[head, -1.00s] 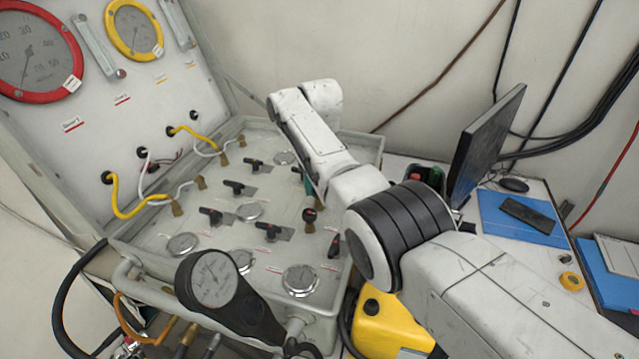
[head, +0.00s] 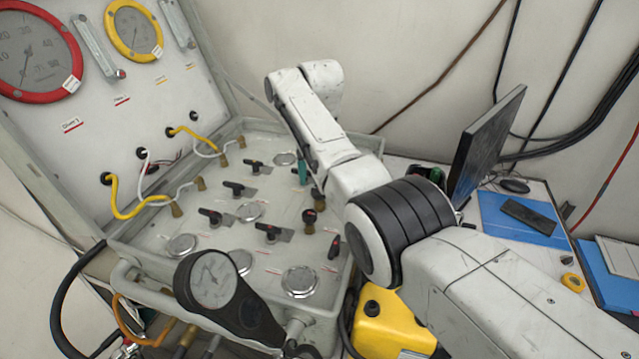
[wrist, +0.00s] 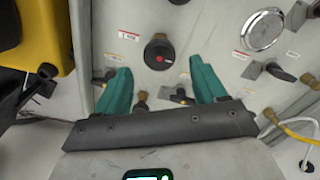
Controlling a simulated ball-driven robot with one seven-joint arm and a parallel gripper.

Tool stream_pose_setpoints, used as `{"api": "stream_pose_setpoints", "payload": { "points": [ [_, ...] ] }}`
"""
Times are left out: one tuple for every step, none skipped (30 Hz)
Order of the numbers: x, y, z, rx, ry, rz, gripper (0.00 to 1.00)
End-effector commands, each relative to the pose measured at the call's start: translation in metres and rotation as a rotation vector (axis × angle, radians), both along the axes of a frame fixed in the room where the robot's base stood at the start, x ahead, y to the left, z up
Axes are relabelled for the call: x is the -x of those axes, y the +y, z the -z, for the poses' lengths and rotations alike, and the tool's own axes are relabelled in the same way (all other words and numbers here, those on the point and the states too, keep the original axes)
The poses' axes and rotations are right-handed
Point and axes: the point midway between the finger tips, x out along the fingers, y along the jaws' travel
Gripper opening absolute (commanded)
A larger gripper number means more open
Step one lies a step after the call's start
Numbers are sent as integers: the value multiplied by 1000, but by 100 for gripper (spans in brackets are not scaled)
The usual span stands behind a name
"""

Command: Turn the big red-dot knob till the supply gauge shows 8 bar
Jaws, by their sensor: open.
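The round black knob with a red dot (wrist: 158,53) stands on the pale panel, upper middle of the wrist view. In the head view, the black knob (head: 309,216) just left of my arm appears to be the same one. My gripper (wrist: 162,72) is open, with its two teal fingers spread. The knob shows beyond the gap between the fingertips, and I see no contact. In the head view a bit of teal finger (head: 303,172) shows; my arm hides the rest. A black-bodied gauge (head: 213,280) stands at the panel's front; its numbers are too small to read.
Black levers (head: 270,232) and round dials (head: 300,281) crowd the panel around the knob. One lever (wrist: 181,96) sits between the fingers in the wrist view. A yellow case (head: 392,322) is at the panel's front right. A monitor (head: 487,145) stands right of my arm.

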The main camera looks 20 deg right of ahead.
Motion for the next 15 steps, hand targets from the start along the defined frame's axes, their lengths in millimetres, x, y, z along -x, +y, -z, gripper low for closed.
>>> {"api": "stream_pose_setpoints", "payload": {
  "points": [
    [-1,0,-11,-1,-6,0,71],
    [-1,0,-16,0,-5,0,71],
    [-1,0,-24,0,-5,0,71],
    [-1,0,-30,0,-5,0,71],
    [-1,0,-35,0,-5,0,71],
    [-1,0,-42,1,-5,0,71],
    [-1,0,-47,1,-5,0,71],
    [-1,0,-51,1,-5,0,71],
    [-1,0,-56,1,-4,0,71],
    [-1,0,-60,0,-3,0,71],
    [-1,0,-63,0,-2,0,71],
    [0,0,-65,0,-2,0,71],
    [0,0,-67,0,-1,0,71],
    [0,0,-68,0,-1,0,71],
    [0,0,-70,0,-1,0,71]
  ]
}}
